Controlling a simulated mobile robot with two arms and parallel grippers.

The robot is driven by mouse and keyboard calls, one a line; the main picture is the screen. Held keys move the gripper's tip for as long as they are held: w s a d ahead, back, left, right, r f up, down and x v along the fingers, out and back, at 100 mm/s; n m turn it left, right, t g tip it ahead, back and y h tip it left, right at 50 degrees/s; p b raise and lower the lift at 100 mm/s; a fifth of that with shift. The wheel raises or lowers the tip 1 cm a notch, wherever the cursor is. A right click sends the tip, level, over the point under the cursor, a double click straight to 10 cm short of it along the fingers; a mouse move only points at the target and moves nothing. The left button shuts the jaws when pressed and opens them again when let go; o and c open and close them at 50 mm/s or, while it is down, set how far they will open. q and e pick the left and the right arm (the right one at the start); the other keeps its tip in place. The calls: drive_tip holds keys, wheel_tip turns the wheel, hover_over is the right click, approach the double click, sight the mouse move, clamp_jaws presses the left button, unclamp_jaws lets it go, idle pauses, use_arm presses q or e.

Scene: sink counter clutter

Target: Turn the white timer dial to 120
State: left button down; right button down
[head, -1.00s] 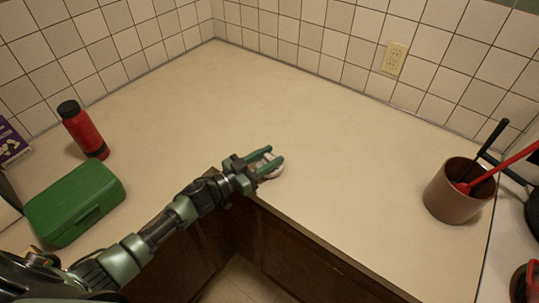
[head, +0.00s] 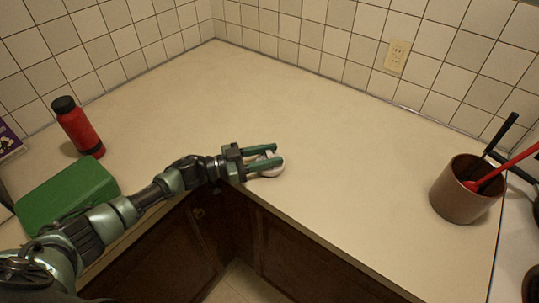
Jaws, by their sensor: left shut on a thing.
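The white timer (head: 270,171) sits on the counter close to its front inner corner. It is small and round, and the fingers cover much of it. My left gripper (head: 266,159) reaches in from the left and is shut on the timer, with a green finger on either side of it. The dial's markings are too small to read. My right gripper does not show.
A red bottle (head: 79,130) with a black cap and a green box (head: 68,193) stand on the left counter. A brown crock (head: 466,190) with utensils is at the right. The counter's middle and back are clear.

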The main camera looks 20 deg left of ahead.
sight(270, 155)
use_arm(q)
drive_tip(key=shift+f, duration=0.1)
idle(0.7)
drive_tip(key=c, duration=0.9)
unclamp_jaws()
wheel_tip(270, 155, up, 20)
drive_tip(key=shift+r, duration=0.1)
